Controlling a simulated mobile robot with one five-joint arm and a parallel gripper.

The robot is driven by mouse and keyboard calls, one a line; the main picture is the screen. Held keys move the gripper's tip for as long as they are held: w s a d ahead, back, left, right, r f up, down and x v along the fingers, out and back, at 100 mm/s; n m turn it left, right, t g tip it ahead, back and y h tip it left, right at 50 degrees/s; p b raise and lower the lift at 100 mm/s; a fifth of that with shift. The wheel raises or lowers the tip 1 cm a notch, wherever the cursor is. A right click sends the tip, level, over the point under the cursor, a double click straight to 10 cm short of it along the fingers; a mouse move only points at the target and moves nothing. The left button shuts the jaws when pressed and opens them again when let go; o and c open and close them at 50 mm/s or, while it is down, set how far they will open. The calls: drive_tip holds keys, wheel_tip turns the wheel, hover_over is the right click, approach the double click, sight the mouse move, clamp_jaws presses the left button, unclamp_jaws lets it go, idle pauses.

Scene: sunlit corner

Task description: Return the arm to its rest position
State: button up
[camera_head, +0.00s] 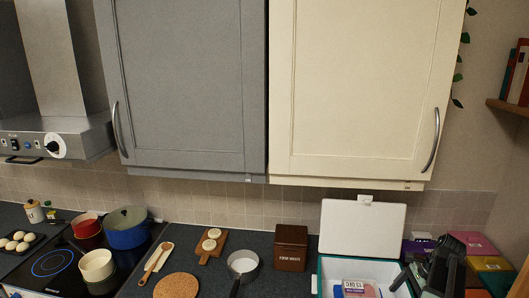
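My arm shows as a dark, folded shape at the lower right, in front of the counter. My gripper (425,272) is at its end, beside the right side of an open white box (362,232). The gripper is small and dark here, and I cannot tell whether its fingers are apart or closed. I see nothing clearly held in it. The box has its lid up, with a pale packet with red lettering (359,288) and something blue inside.
A pan (242,262), a brown box (291,247), a cork mat (176,287) and a wooden board (213,246) lie left of the white box. Colourful boxes (474,243) are behind my arm. Closed cupboards (355,80) hang above.

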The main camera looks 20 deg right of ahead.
drive_tip(key=shift+n, duration=0.8)
drive_tip(key=w+a, duration=0.3)
drive_tip(key=shift+w+a+f, duration=0.1)
drive_tip(key=shift+w+f, duration=0.05)
drive_tip(key=shift+f, duration=0.2)
drive_tip(key=w+a+n, duration=0.2)
drive_tip(key=a+n, duration=0.1)
drive_tip(key=a, duration=0.2)
drive_tip(key=w+a+n+g+h, duration=0.1)
drive_tip(key=w+a+n, duration=0.1)
drive_tip(key=a, duration=0.4)
drive_tip(key=w+a+n, duration=0.3)
drive_tip(key=a, duration=0.3)
drive_tip(key=shift+w+a+f+n+g+h, duration=0.1)
drive_tip(key=shift+a+f+n+g+h, duration=0.05)
drive_tip(key=shift+f+n+g+h, duration=0.25)
drive_tip(key=w+a+n+h, duration=0.15)
drive_tip(key=a+n, duration=0.95)
drive_tip(key=a, duration=1.2)
wheel_tip(320, 180, down, 12)
drive_tip(key=b, duration=1.1)
drive_tip(key=shift+d+h, duration=0.4)
drive_tip(key=shift+h, duration=0.05)
drive_tip(key=shift+r, duration=0.15)
